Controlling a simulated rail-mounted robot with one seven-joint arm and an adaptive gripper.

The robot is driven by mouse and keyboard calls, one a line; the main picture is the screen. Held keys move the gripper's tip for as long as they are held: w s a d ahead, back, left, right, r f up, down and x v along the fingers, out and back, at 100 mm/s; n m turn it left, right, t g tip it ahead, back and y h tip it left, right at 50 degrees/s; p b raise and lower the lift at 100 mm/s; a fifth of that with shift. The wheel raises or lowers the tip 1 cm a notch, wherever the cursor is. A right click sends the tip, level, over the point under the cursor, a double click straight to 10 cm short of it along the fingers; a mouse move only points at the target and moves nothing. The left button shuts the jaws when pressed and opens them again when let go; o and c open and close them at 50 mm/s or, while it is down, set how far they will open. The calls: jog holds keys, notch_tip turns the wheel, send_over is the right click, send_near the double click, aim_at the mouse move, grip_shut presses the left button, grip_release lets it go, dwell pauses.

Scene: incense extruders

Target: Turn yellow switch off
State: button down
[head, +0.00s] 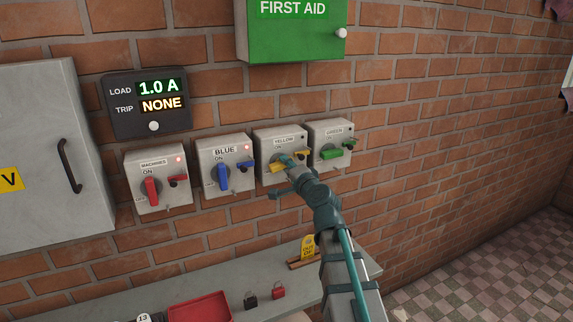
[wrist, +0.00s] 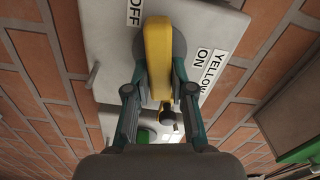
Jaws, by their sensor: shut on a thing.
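The yellow switch box (head: 264,137) is on the brick wall, third in a row of grey boxes. Its yellow handle (head: 277,168) lies roughly sideways. In the wrist view the handle (wrist: 157,45) points up the picture, its far end beside the OFF label (wrist: 135,12) and away from the ON label (wrist: 203,62). My gripper (wrist: 160,92) is shut on the handle, one finger on each side. In the head view my gripper (head: 287,163) partly covers the handle and dial. The box's small lamp (head: 304,137) looks dark.
The machines box (head: 137,165) and blue box (head: 207,152) stand left, handles near upright, lamps red. The green box (head: 318,130) is close on the right. A display (head: 150,103) reads 1.0 A and NONE. Below is a shelf (head: 225,298) with padlocks and a red tray.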

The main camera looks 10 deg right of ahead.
jog(key=shift+f+m+p, duration=0.1)
jog(key=shift+m+p, duration=0.2)
jog(key=shift+m, duration=0.9)
jog(key=c, duration=1)
grip_release()
jog(key=shift+s, duration=0.1)
jog(key=v, duration=0.7)
jog(key=shift+s, duration=0.15)
